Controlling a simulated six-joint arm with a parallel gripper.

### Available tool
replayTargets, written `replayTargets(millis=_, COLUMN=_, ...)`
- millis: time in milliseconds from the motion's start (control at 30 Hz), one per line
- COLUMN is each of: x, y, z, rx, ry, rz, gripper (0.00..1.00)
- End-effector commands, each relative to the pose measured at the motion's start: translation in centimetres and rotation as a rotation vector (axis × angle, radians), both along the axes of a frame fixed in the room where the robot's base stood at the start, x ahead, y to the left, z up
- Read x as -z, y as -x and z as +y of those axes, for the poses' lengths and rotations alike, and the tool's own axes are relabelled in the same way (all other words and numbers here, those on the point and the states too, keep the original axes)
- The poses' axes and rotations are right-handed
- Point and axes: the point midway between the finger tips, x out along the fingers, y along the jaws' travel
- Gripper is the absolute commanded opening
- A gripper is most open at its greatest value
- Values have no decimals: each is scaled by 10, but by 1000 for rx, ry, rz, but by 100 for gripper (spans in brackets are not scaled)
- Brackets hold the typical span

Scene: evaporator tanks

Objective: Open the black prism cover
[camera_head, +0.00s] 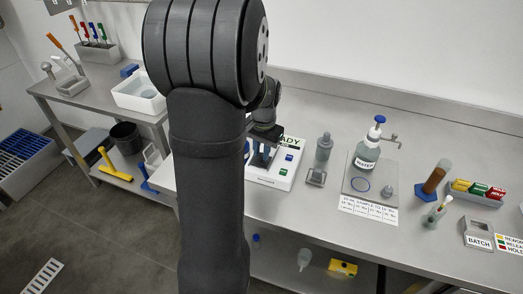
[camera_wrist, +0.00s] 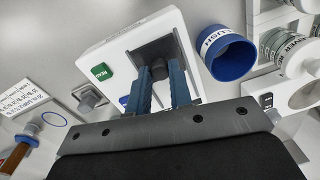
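The cover looks shut, lying flat. My gripper (camera_wrist: 160,80) is over the box, its two blue-grey fingers apart, one on each side of the knob. Whether they touch the knob cannot be told. In the head view my gripper (camera_head: 262,156) is partly behind my arm, and the cover is mostly hidden.
In the wrist view, a blue-rimmed cup (camera_wrist: 230,58) marked FLUSH stands close right of the box. In the head view, a grey device (camera_head: 322,152) and a blue-topped WATER bottle (camera_head: 368,150) stand to the right. Bench between the bottle plate and the wall is clear.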

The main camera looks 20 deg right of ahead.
Motion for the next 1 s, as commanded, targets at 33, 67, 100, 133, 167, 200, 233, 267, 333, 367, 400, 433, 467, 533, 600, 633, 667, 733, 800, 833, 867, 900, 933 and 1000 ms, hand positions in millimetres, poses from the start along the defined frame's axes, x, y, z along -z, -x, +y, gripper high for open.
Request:
replayTargets(millis=33, x=0, y=0, z=0, rx=0, ry=0, rz=0, gripper=0)
replayTargets(millis=67, x=0, y=0, z=0, rx=0, ry=0, rz=0, gripper=0)
replayTargets(millis=100, x=0, y=0, z=0, rx=0, ry=0, rz=0, gripper=0)
replayTargets(millis=133, x=0, y=0, z=0, rx=0, ry=0, rz=0, gripper=0)
replayTargets(millis=167, x=0, y=-1, z=-1, rx=0, ry=0, rz=0, gripper=0)
replayTargets(millis=200, x=0, y=-3, z=-3, rx=0, ry=0, rz=0, gripper=0)
replayTargets(millis=233, x=0, y=-6, z=-6, rx=0, ry=0, rz=0, gripper=0)
replayTargets(millis=267, x=0, y=-9, z=-9, rx=0, ry=1, rz=-1, gripper=0)
replayTargets(millis=333, x=0, y=-17, z=-17, rx=1, ry=0, rz=-1, gripper=0)
replayTargets(millis=367, x=0, y=-21, z=-20, rx=1, ry=-1, rz=-1, gripper=0)
replayTargets(millis=400, x=0, y=-25, z=-25, rx=1, ry=-1, rz=-1, gripper=0)
replayTargets(millis=433, x=0, y=-29, z=-28, rx=1, ry=-1, rz=-1, gripper=0)
replayTargets(millis=467, x=0, y=-32, z=-31, rx=1, ry=0, rz=-1, gripper=0)
replayTargets(millis=533, x=0, y=-37, z=-36, rx=1, ry=1, rz=-2, gripper=0)
replayTargets(millis=600, x=0, y=-39, z=-39, rx=1, ry=-1, rz=-1, gripper=0)
replayTargets(millis=633, x=0, y=-40, z=-40, rx=1, ry=-1, rz=-1, gripper=0)
replayTargets(millis=667, x=0, y=-40, z=-40, rx=1, ry=-1, rz=-1, gripper=0)
replayTargets(millis=733, x=0, y=-40, z=-40, rx=1, ry=-1, rz=-1, gripper=0)
replayTargets(millis=800, x=0, y=-40, z=-40, rx=0, ry=-1, rz=-1, gripper=0)
replayTargets(millis=833, x=0, y=-40, z=-40, rx=0, ry=-1, rz=-1, gripper=0)
replayTargets(millis=867, x=0, y=-40, z=-40, rx=0, ry=-1, rz=-1, gripper=0)
replayTargets(millis=900, x=0, y=-40, z=-40, rx=0, ry=-1, rz=-1, gripper=0)
replayTargets(millis=933, x=0, y=-40, z=-40, rx=0, ry=-1, rz=-1, gripper=23)
replayTargets(millis=1000, x=0, y=-40, z=-40, rx=0, ry=-1, rz=-1, gripper=36)
